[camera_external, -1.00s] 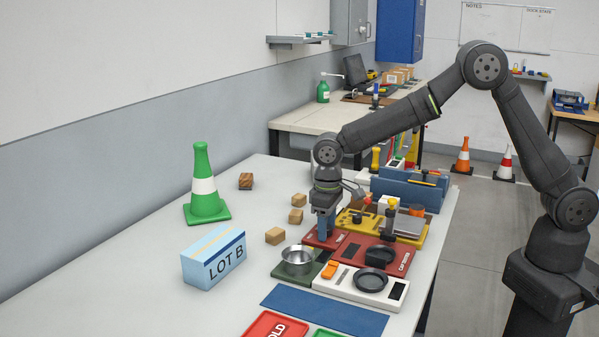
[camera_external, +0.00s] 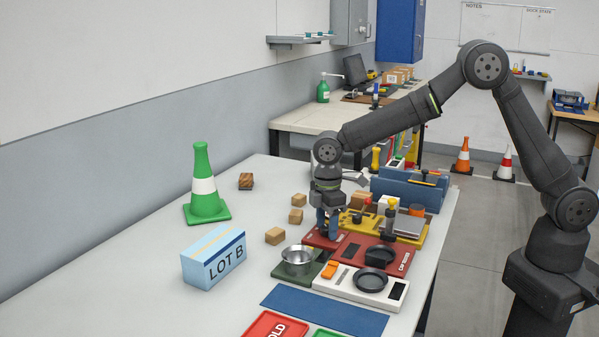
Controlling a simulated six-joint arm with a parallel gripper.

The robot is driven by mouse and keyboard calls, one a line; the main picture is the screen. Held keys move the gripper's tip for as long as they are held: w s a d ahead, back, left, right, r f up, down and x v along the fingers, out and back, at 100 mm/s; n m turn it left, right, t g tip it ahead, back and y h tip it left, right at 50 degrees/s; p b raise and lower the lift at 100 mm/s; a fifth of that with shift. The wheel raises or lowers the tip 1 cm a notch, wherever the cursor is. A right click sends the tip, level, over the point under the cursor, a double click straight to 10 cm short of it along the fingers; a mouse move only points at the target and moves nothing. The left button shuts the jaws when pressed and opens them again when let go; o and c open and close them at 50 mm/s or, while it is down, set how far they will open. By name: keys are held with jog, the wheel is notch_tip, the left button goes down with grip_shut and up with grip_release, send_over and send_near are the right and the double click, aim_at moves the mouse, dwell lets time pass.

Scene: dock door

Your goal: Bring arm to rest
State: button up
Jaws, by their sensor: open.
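My arm reaches from the right over the table, with its wrist pointing down. My gripper (camera_external: 328,228) is open above the left part of the red board (camera_external: 347,238). Its two blue fingers show side by side, close to the board. I cannot tell whether the tips touch it or whether anything lies between them.
Near the gripper are a metal bowl (camera_external: 298,257), a white scale (camera_external: 338,289), a yellow tray (camera_external: 409,232) and small wooden blocks (camera_external: 275,236). A LOT B box (camera_external: 214,259) and green cone (camera_external: 203,190) stand left. The table's left front is clear.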

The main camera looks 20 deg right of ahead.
jog(key=n, duration=0.6)
jog(key=shift+n, duration=0.4)
jog(key=shift+o, duration=0.6)
